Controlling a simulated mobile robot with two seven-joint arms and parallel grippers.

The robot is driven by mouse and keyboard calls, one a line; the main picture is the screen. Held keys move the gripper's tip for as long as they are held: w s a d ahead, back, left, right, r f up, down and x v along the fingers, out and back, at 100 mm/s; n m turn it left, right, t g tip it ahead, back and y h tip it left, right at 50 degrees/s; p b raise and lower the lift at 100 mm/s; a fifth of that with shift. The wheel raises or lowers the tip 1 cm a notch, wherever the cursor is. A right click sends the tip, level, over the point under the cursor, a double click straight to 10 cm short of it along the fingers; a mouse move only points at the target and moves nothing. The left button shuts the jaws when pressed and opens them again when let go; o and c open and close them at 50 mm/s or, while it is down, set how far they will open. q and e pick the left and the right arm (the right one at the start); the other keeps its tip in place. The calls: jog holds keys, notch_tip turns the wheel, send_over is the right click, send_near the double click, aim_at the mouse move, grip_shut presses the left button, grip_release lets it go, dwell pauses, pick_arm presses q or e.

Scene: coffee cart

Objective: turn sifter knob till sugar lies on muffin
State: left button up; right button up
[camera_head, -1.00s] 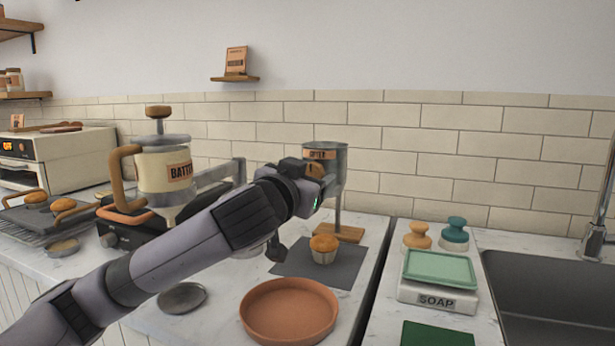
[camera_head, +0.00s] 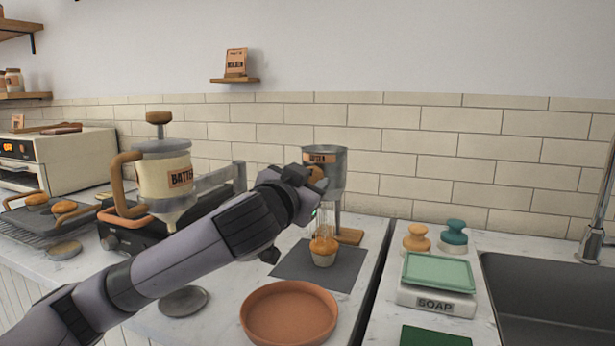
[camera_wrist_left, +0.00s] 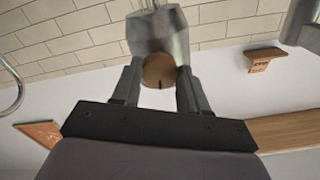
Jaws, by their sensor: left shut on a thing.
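The metal sifter (camera_head: 334,163) stands on its post above the dark mat (camera_head: 330,277). My left gripper (camera_head: 312,180) is shut on the sifter's round orange-brown knob (camera_head: 318,171). The left wrist view shows the knob (camera_wrist_left: 159,70) between the two fingers, with a dark mark near its lower edge. The muffin (camera_head: 323,258) stands upright on the mat below the sifter. Faint pale streaks (camera_head: 322,222) run from under the sifter to the muffin's top. I cannot tell how much sugar lies on it. My right gripper is not in view.
A terracotta dish (camera_head: 290,312) sits in front of the mat. The batter dispenser (camera_head: 165,178) is to the left, behind my arm.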

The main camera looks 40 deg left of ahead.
pick_arm(q)
jog(key=m+p, duration=1.5)
jog(key=m, duration=0.8)
jog(key=shift+p, duration=0.35)
jog(key=m, duration=0.5)
jog(key=shift+m, duration=2)
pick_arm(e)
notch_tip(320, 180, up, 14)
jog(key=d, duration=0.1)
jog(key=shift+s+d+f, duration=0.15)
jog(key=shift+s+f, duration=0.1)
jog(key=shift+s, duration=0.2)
